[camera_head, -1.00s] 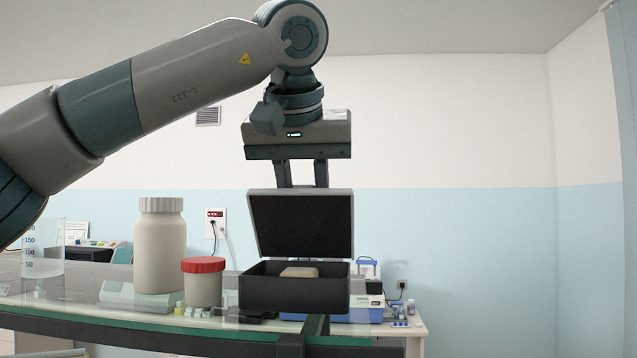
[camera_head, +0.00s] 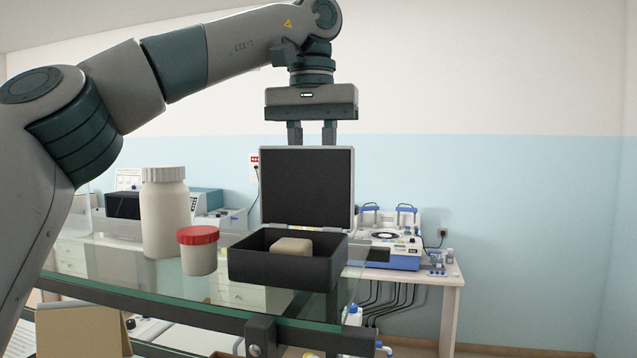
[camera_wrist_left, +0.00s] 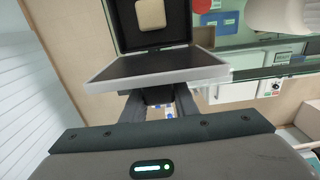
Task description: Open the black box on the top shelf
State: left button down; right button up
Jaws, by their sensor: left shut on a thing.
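The black box (camera_head: 287,272) sits on the glass top shelf with its lid (camera_head: 306,188) standing upright, so it is open. A pale beige block (camera_head: 291,246) lies inside. My left gripper (camera_head: 312,140) points down at the lid's top edge and is shut on the lid; the fingertips are partly hidden by it. In the left wrist view the lid (camera_wrist_left: 160,68) crosses in front of my left gripper (camera_wrist_left: 157,108), and the open box (camera_wrist_left: 198,34) with the block (camera_wrist_left: 151,14) shows beyond. My right gripper is in neither view.
A white bottle (camera_head: 166,215) and a red-capped jar (camera_head: 198,255) stand on the glass shelf (camera_head: 150,285) left of the box. A bench with lab devices (camera_head: 390,245) is behind. The air to the right of the box is clear.

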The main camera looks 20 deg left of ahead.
pick_arm(q)
jog(key=shift+w+f+g, duration=0.25)
jog(key=shift+w+g, duration=0.15)
jog(key=shift+g, duration=0.6)
jog(key=shift+w+f+g, duration=0.1)
jog(key=shift+f+g, duration=0.05)
jog(key=shift+g, duration=0.15)
jog(key=c, duration=1.4)
grip_release()
